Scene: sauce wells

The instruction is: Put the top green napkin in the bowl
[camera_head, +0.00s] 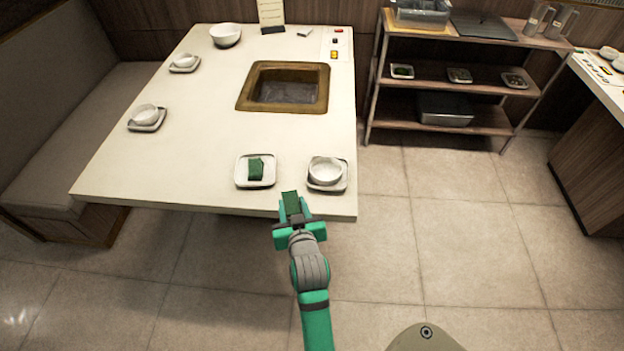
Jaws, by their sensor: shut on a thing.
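My gripper (294,216) is at the table's front edge and is shut on a dark green napkin (291,203). The held napkin points up toward the table, between the square plate and the near bowl in the picture. Another green napkin (256,167) lies on a white square plate (242,182), up and left of my gripper. A white bowl (325,170) stands on a small square dish (340,184), up and right of my gripper. I see nothing in this bowl. The gap between the held napkin and the tabletop is hard to tell.
The white table (190,165) has a square sunken well (285,88) with a brown rim. Smaller bowls (145,114) on dishes stand along its left side, and a larger bowl (226,35) at the back. A shelf rack (440,80) stands to the right. The table's middle left is clear.

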